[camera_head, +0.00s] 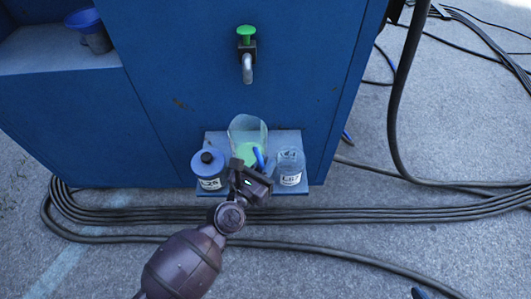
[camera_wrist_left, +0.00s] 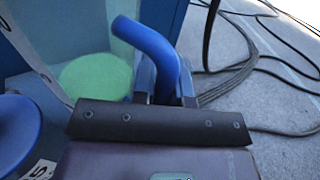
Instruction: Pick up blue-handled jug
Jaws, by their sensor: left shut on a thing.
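The blue-handled jug (camera_head: 246,134) is clear, with green at its lower part. It stands upright on a small blue shelf (camera_head: 215,139) under the tap. My left gripper (camera_head: 256,172) is in front of the jug and shut on its blue handle. In the left wrist view the handle (camera_wrist_left: 148,44) rises between the fingers (camera_wrist_left: 165,82), and the jug's clear wall and green contents (camera_wrist_left: 95,78) show to the left. The gripper hides the lower handle and part of the jug's base. My right gripper is not in view.
A tap with a green knob (camera_head: 247,50) is above. Black cables (camera_head: 130,214) lie across the ground.

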